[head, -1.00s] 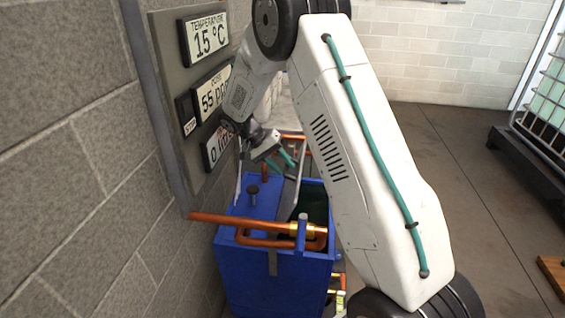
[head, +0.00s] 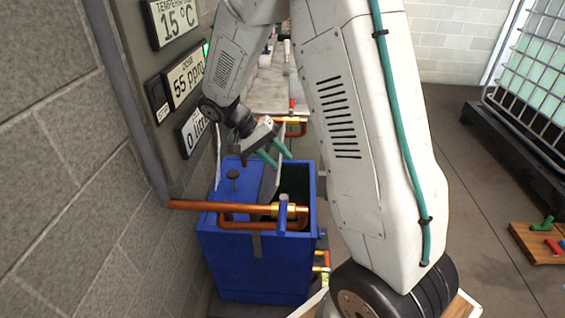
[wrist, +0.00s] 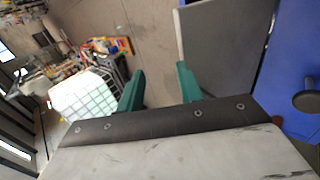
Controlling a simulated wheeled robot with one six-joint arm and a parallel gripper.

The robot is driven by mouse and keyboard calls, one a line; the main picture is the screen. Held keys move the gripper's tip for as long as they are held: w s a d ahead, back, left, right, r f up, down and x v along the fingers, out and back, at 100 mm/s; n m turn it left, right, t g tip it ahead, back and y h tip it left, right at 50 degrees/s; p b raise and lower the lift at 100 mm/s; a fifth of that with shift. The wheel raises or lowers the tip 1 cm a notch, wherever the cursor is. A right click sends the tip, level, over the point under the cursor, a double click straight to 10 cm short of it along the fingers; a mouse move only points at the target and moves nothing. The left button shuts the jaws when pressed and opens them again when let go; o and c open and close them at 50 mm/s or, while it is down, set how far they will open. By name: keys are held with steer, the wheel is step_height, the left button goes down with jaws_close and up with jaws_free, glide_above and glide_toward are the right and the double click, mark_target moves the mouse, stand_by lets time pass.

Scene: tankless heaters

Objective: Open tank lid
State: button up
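The blue tank (head: 252,262) stands low beside the wall panel. Its grey lid (head: 268,184) is raised and stands steeply tilted, with the dark tank opening (head: 295,182) showing to its right. My gripper (head: 276,153) is above the tank, close to the lid's upper part. In the wrist view, the green fingers of my gripper (wrist: 160,87) are spread apart with nothing between them. The lid (wrist: 222,45) is a grey panel just right of the fingers there, with the blue tank top beyond it. I cannot tell whether a finger touches the lid.
A copper pipe (head: 222,207) crosses the tank's front, with a blue-handled valve (head: 283,212). A dark knob (head: 233,174) sits on the tank top. The wall panel with displays (head: 187,77) is close on the left.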

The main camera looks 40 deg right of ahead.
steer(key=s, duration=0.3)
steer(key=shift+s+a+r, duration=0.15)
steer(key=shift+s+a, duration=0.25)
steer(key=c, duration=0.4)
steer(key=d, duration=0.1)
steer(key=s+d+m+y, duration=0.1)
steer(key=d, duration=0.1)
steer(key=d+m, duration=0.1)
steer(key=d, duration=0.1)
steer(key=shift+s+d+r+g, duration=0.1)
steer(key=shift+s+r+g, duration=0.15)
steer(key=shift+s+g, duration=0.15)
jaws_close()
steer(key=m+t+y, duration=1)
steer(key=m+t, duration=0.1)
steer(key=m, duration=0.5)
glide_toward(278, 153)
steer(key=w+a+f, duration=0.1)
steer(key=a+f, duration=0.1)
steer(key=w+a+f, duration=0.2)
steer(key=shift+w+f, duration=0.3)
steer(key=shift+f, duration=0.1)
